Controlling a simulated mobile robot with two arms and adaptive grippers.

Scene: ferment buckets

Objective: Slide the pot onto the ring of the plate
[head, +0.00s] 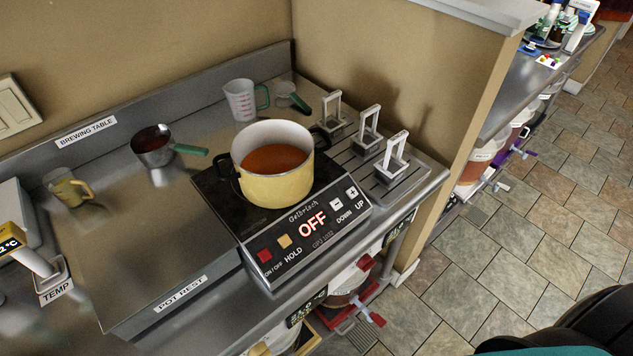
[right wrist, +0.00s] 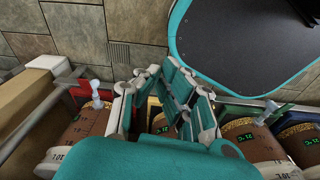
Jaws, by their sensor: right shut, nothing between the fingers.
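The yellow pot (head: 274,182) stands upright on the black top of the plate (head: 215,192), towards its right and back part. It has a pale rim, dark side handles and orange-brown liquid inside. The plate's front panel reads OFF, with red and yellow buttons and minus and plus keys. I cannot make out the ring on the plate; the pot covers much of the top. My right gripper (right wrist: 163,82) shows only in the right wrist view, shut and empty, above buckets and away from the pot. My left gripper is not in view.
A measuring jug (head: 240,99), a green-handled saucepan (head: 153,147) and a tan mug (head: 67,188) stand on the metal counter. Several upright metal handles (head: 370,125) stand right of the plate. The pot rest (head: 150,265) is bare. Buckets (right wrist: 87,125) sit below.

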